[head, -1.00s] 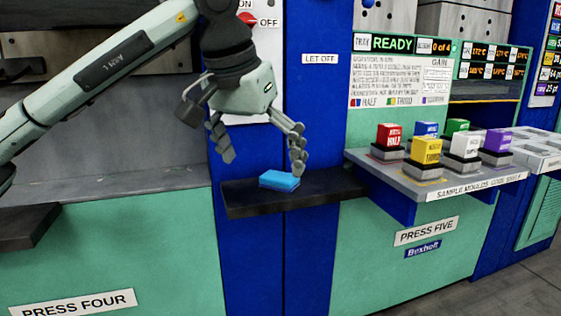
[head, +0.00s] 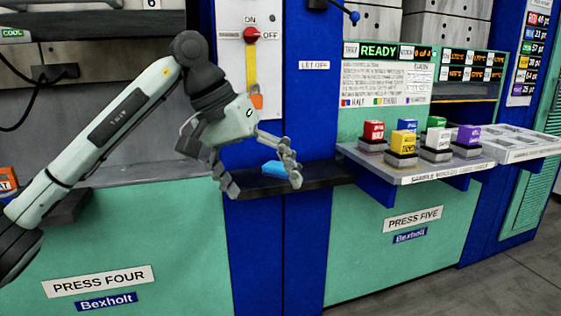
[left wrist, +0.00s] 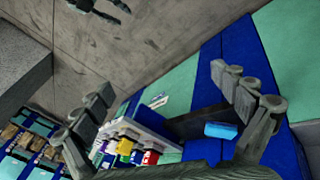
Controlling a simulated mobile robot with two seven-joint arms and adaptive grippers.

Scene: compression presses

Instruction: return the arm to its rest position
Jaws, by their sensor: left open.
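My left arm comes in from the left in the head view. Its gripper (head: 262,186) is open and empty, with its fingers spread in front of the small dark shelf (head: 325,172) between the two presses. A blue block (head: 275,168) lies on that shelf, partly hidden behind the gripper in the head view. In the left wrist view the open fingers (left wrist: 168,112) frame the scene, and the blue block (left wrist: 221,130) shows near the right finger, apart from it.
A grey shelf (head: 400,178) on Press Five holds several coloured moulds. A red switch (head: 251,34) with a yellow strip (head: 251,68) below it is on a panel behind my arm. The Press Four front (head: 150,240) is at the left. Grey floor (head: 480,275) is clear at the lower right.

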